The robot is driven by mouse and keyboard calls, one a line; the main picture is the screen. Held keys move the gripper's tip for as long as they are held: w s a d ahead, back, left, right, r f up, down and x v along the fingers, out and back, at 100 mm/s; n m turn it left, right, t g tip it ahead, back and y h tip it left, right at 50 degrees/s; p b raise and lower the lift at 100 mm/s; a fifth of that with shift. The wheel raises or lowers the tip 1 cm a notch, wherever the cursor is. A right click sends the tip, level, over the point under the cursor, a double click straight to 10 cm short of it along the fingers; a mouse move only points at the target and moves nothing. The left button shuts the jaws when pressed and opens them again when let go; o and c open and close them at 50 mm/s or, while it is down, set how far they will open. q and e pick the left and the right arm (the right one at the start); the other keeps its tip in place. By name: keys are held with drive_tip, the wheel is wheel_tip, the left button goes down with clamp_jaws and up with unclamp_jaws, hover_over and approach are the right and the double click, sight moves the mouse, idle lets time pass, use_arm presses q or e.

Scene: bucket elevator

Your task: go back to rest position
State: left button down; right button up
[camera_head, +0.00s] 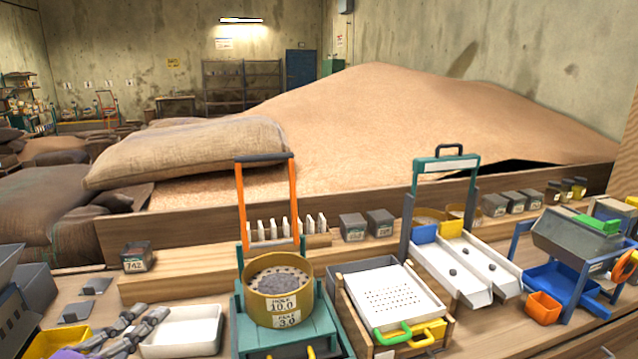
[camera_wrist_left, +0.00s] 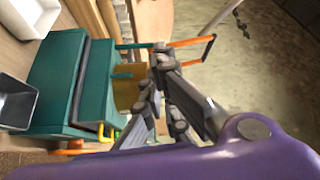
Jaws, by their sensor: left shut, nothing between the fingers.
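My left gripper (camera_head: 152,312) is low at the left of the head view, above the bench, with grey jointed fingers and a purple body behind them. It is shut with nothing between its fingers. It lies in front of a white tray (camera_head: 185,332) and left of the teal stand. The left wrist view also shows its grey fingers (camera_wrist_left: 158,62) in front of the teal stand and orange handle. My right gripper is not in view.
A teal stand (camera_head: 248,335) with an orange handle carries a brass sieve (camera_head: 277,306). A perforated white tray (camera_head: 393,297), white chutes (camera_head: 463,271) and a blue-framed grey hopper (camera_head: 578,236) stand to the right. A yellow bin (camera_head: 62,342) is at lower left. A grain heap (camera_head: 400,125) lies behind.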

use_arm(q)
drive_tip(key=s+a+f+n+g+y+p, duration=0.15)
drive_tip(key=s+f+n, duration=0.25)
drive_tip(key=f, duration=0.4)
drive_tip(key=s+f+n+g+y, duration=0.1)
drive_tip(key=s+f+n+y, duration=0.15)
drive_tip(key=f, duration=0.45)
drive_tip(key=s+f+n+g+y, duration=0.1)
drive_tip(key=s+f+n+g, duration=0.1)
drive_tip(key=s+f+n, duration=0.45)
drive_tip(key=s+d+f+n+g+p, duration=0.1)
drive_tip(key=s+d+f+n+g, duration=0.1)
drive_tip(key=s+d+f, duration=0.3)
drive_tip(key=s+d+f+n+g+p, duration=0.1)
drive_tip(key=s+d+f+n+g, duration=0.2)
drive_tip(key=s+f, duration=0.8)
drive_tip(key=shift+d+f+n, duration=0.5)
drive_tip(key=shift+d+f, duration=0.1)
drive_tip(key=shift+d, duration=0.65)
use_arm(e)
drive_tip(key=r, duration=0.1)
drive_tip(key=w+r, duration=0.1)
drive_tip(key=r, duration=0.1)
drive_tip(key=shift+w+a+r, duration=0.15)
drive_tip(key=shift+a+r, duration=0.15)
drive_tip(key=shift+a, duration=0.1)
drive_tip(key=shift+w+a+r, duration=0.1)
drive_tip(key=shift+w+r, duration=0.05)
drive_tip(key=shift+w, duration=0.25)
